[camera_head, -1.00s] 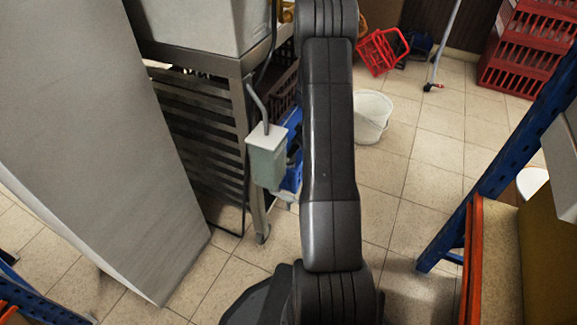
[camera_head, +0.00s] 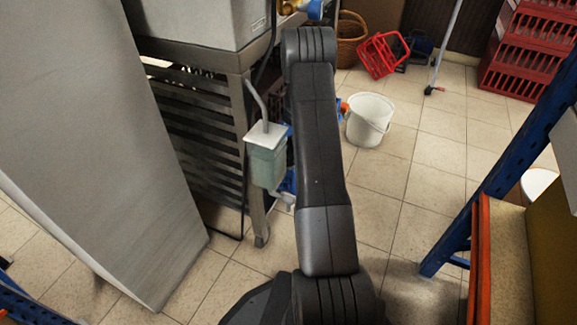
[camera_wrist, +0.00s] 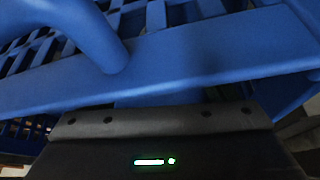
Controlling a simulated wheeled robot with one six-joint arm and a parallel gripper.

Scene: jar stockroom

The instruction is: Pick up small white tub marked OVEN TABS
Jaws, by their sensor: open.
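I see no small white tub marked OVEN TABS in either view. In the wrist view, the dark body of my gripper (camera_wrist: 160,122) fills the bottom, with a small green light on it. Its fingertips cannot be made out, and I see nothing held. Blue plastic latticework (camera_wrist: 200,55), like a crate, fills the view just in front of it. In the head view my arm runs up the middle and its far end hides the gripper.
A white bucket (camera_head: 369,122) stands on the tiled floor right of my arm. A steel rack (camera_head: 200,135) with a grey-green box (camera_head: 267,160) is at left. Red crates (camera_head: 525,55) stand at the back right; a blue upright (camera_head: 490,185) is at right.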

